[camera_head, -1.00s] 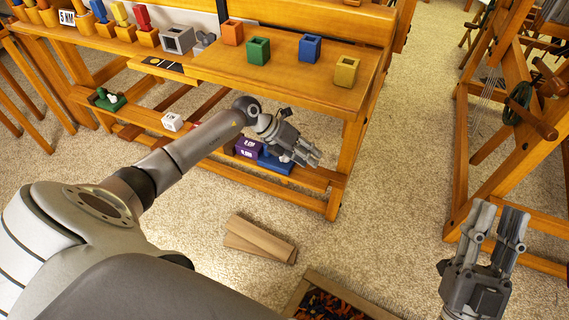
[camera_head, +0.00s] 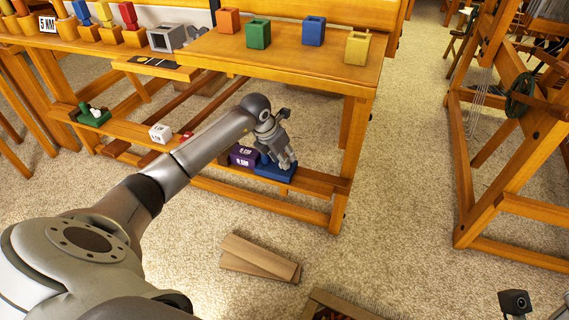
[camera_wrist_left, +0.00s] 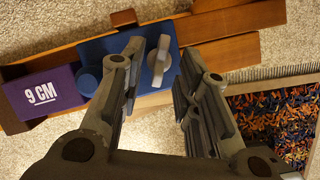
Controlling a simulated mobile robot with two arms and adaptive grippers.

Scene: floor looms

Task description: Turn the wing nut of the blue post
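The blue post (camera_head: 272,172) is a low blue block on the loom's lower rail, with a grey wing nut on it. My left gripper (camera_head: 284,162) is over the blue post, pointing down. In the left wrist view its fingers (camera_wrist_left: 158,88) are apart, with the wing nut seen between and beyond them; whether they touch it cannot be told. My right gripper's fingers are out of view.
A purple 9 CM block (camera_wrist_left: 42,93) adjoins the blue post. A white block (camera_head: 160,133) and a green block (camera_head: 93,116) are farther left on the rail. Orange, green, blue and yellow cubes stand on the bench (camera_head: 290,62). Wooden boards (camera_head: 258,259) lie on the carpet.

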